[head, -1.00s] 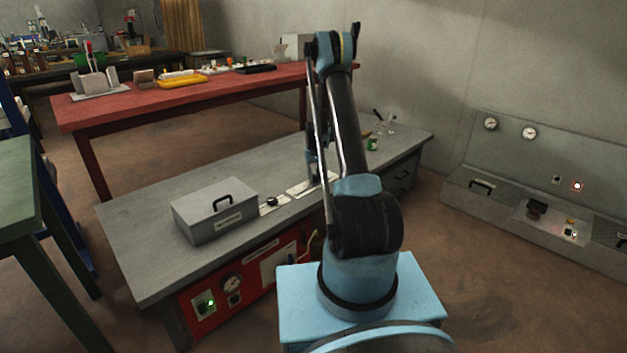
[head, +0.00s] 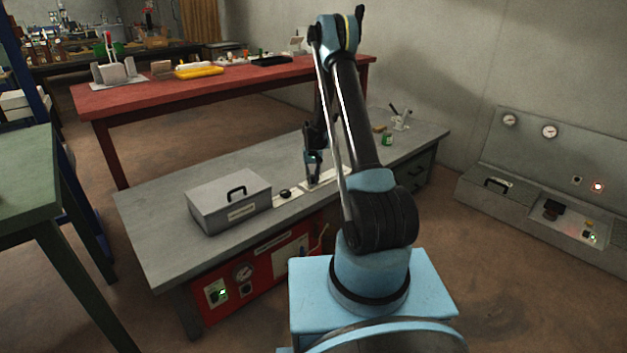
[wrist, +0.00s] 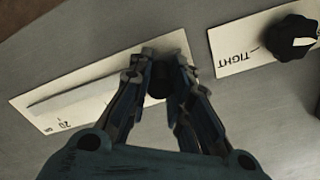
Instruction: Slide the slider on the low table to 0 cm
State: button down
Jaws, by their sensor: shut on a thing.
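The slider's pale scale plate (head: 335,178) lies on the grey low table (head: 160,215), right of a black round knob (head: 285,194). In the wrist view the plate (wrist: 95,92) has a long track and a "20" mark near its left end. My gripper (head: 312,184) is down at the left end of the plate in the head view. In the wrist view my gripper (wrist: 160,72) is at the plate's right end, shut on the dark slider handle (wrist: 158,88). The fingers partly hide the handle and that end of the scale, so no 0 mark is readable.
A grey lidded box (head: 222,210) stands left of the knob. The knob's plate, marked "TIGHT" (wrist: 236,56), is close beside the slider plate. A small green container (head: 387,138) stands at the table's far right. A red table (head: 150,105) is behind.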

aim_at(312, 174)
jog(key=c, duration=1.4)
grip_release()
jog(key=shift+s+a, duration=0.25)
jog(key=shift+c, duration=0.2)
jog(key=shift+w+d, duration=0.1)
jog(key=shift+r, duration=0.15)
notch_tip(312, 174, up, 12)
jog(key=shift+f, duration=0.2)
